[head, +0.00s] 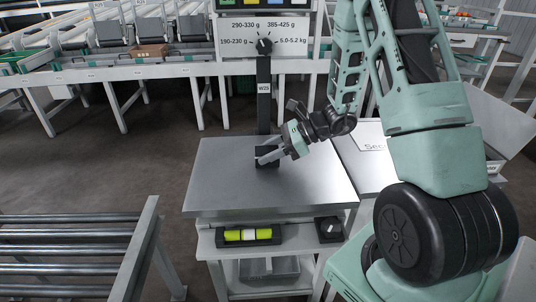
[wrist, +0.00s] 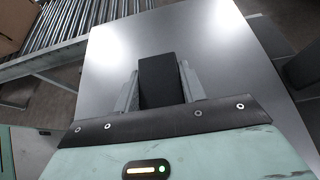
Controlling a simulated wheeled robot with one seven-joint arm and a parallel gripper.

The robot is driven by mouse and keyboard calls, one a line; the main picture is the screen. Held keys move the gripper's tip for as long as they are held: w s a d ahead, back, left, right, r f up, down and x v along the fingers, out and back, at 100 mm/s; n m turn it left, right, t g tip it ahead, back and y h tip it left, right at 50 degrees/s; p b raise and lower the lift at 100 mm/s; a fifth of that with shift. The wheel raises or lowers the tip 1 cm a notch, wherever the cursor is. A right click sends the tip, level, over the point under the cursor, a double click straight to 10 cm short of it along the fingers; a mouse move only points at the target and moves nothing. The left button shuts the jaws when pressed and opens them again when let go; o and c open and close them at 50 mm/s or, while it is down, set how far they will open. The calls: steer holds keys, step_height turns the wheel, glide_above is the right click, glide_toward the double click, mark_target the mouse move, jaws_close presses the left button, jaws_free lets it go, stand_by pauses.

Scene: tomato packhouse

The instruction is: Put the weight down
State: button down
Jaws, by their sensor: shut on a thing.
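The weight is a dark, near-black block (wrist: 160,80), held between the two fingers of my gripper (wrist: 158,88) in the wrist view. In the head view the dark weight (head: 264,153) shows at the tip of my gripper (head: 268,155), over the bare steel scale plate (head: 225,185). The plate also fills most of the wrist view (wrist: 110,50). My gripper is shut on the weight. I cannot tell whether the weight's underside touches the plate.
A roller conveyor (head: 65,235) is at left.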

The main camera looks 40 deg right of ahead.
steer(key=shift+f, duration=0.25)
steer(key=c, duration=0.8)
jaws_free()
